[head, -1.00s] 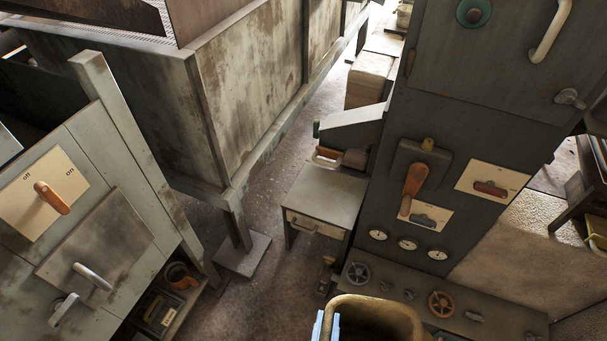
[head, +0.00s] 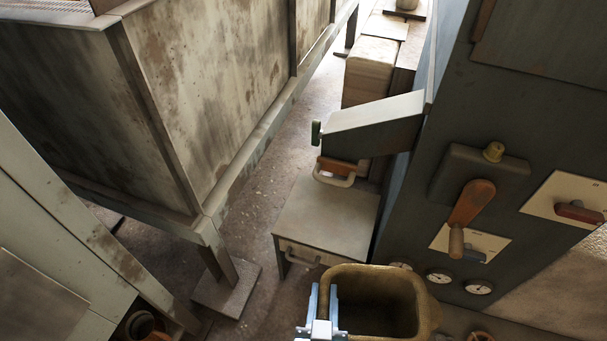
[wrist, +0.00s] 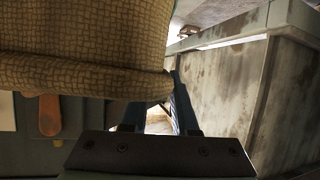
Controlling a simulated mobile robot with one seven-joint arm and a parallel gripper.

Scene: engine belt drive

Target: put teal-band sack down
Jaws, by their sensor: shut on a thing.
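The sack (head: 420,310) is a tan, open-topped, woven bag at the bottom of the head view. Its opening faces up and looks dark and empty; no teal band shows from here. My gripper (head: 322,310) is shut on the sack's left rim. In the wrist view the coarse weave of the sack (wrist: 80,60) fills the upper left, beside my gripper's fingers (wrist: 158,112). The sack is held up in the air, and its lower part is out of view.
A small grey table (head: 325,215) with a drawer stands just beyond the sack, its top largely bare. A dark cabinet (head: 450,110) with levers and gauges rises at right. A large stained tank (head: 210,90) stands at left. Some floor (head: 250,200) is clear between them.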

